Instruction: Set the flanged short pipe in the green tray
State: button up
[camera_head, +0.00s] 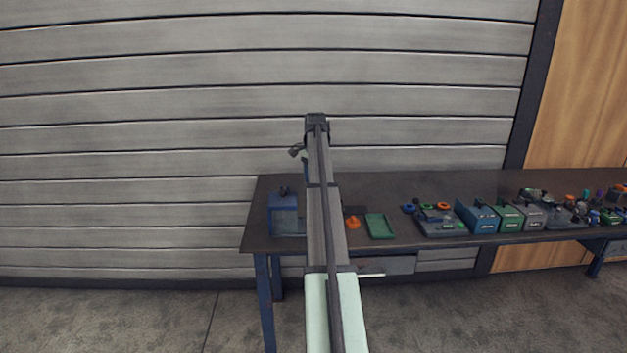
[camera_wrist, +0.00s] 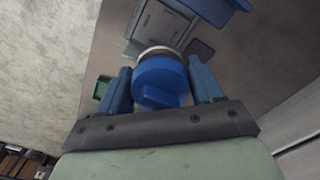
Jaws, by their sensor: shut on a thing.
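My gripper (camera_wrist: 160,70) is shut on a blue round piece with a pale and brown rim, which I take to be the flanged short pipe (camera_wrist: 158,78). It sits between the two blue fingers, and its far end is hidden. In the head view my arm hides most of the gripper, above the table's left part. The green tray (camera_head: 380,226) lies on the table, right of my arm, and looks empty. A green patch in the wrist view (camera_wrist: 106,88), partly behind the left finger, seems to be this tray. The held piece is apart from the tray.
A blue box (camera_head: 284,214) stands at the dark table's (camera_head: 262,240) left end. An orange piece (camera_head: 353,222) lies just left of the tray. Several bins (camera_head: 480,217) and small parts fill the right side. A slatted wall is behind.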

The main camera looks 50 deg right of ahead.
jog(key=s+d+f+m, duration=0.2)
jog(key=s+d, duration=0.6)
jog(key=s, duration=0.1)
jog(key=s+d+f+m, duration=0.1)
jog(key=s+d+m, duration=0.1)
jog(key=s+d, duration=0.5)
jog(key=shift+s+d+f+m, duration=0.35)
jog(key=shift+s+f+m, duration=0.05)
jog(key=shift+s, duration=0.85)
jog(key=shift+f, duration=0.15)
jog(key=shift+f, duration=1.05)
jog(key=shift+f, duration=3.65)
dwell(0.3)
